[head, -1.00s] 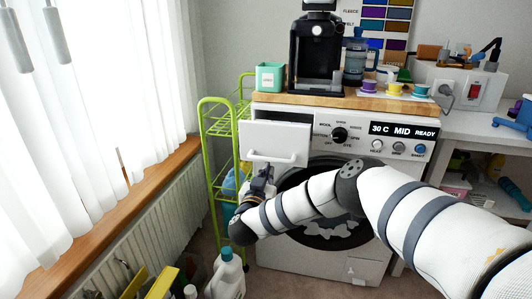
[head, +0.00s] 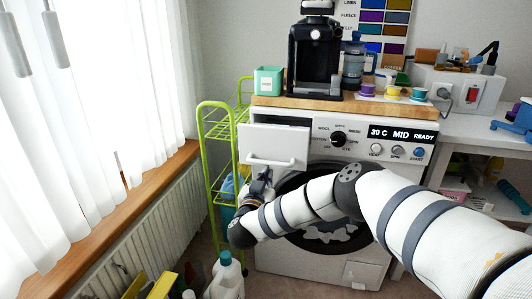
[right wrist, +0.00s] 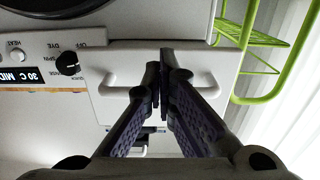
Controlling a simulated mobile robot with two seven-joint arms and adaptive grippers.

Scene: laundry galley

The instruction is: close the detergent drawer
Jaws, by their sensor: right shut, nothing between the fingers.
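The white detergent drawer (head: 258,142) sticks out of the upper left of the washing machine (head: 318,272), with its dark inside showing behind the front panel. My right gripper (head: 266,172) is shut and empty, just below the drawer's handle (head: 287,165) in the head view. In the right wrist view, the shut fingertips (right wrist: 164,55) point at the drawer front (right wrist: 135,62), between the two ends of the handle (right wrist: 113,91). Whether they touch the panel I cannot tell. My left gripper is out of view.
A green wire rack (head: 213,150) stands close to the left of the machine. A wooden top (head: 340,104) carries a coffee machine (head: 315,65) and a mint box (head: 268,79). A white bottle (head: 226,278) stands on the floor below.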

